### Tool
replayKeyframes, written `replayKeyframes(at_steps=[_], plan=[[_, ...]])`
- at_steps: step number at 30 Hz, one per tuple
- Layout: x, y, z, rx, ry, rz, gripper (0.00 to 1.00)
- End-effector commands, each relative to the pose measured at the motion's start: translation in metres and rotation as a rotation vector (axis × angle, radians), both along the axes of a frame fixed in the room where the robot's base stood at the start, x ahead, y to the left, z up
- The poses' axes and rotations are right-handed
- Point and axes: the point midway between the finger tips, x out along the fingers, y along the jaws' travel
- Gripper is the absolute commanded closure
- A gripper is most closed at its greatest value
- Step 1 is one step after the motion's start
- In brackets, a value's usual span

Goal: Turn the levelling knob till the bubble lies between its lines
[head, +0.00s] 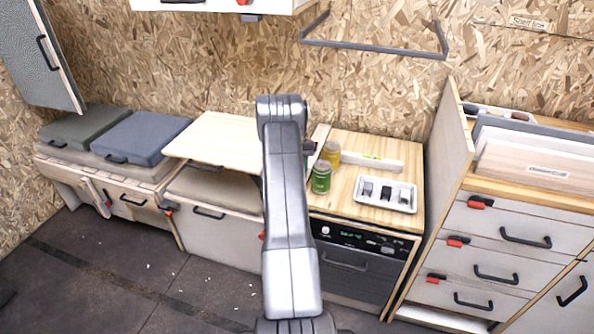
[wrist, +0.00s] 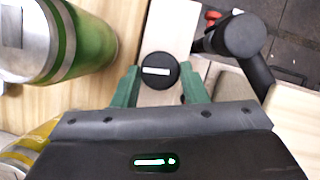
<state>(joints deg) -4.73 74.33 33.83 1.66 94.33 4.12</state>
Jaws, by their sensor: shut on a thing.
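In the wrist view, the levelling knob (wrist: 158,68) is a round black knob with a white line across its top. It sits on a pale wooden strip (wrist: 172,25). My gripper (wrist: 158,80) has its green fingers on either side of the knob and is shut on it. In the head view, my arm hides the knob and most of the gripper. A pale bar with a small yellow-green vial, apparently the level (head: 372,158), lies at the back of the wooden worktop, right of the cans. The bubble is too small to make out.
A green can (head: 321,178) and a yellow can (head: 331,153) stand close by the gripper; the green can (wrist: 75,40) is left of the knob in the wrist view. A white tray (head: 364,207) holds several small items. A black fitting (wrist: 240,38) rises right of the knob.

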Motion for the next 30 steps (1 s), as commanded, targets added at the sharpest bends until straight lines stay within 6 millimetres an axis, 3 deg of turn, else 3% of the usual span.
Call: replayKeyframes(at_steps=[19,20,23,30], plan=[[0.0008,-0.0002,0.0008,0.0,-0.003,-0.051,0.84],[0.0008,-0.0002,0.0008,0.0,-0.003,-0.051,0.57],[0.0006,-0.0002,0.0006,0.0,-0.003,-0.051,0.39],[0.0003,-0.0004,0.0003,0.0,-0.002,-0.051,0.39]])
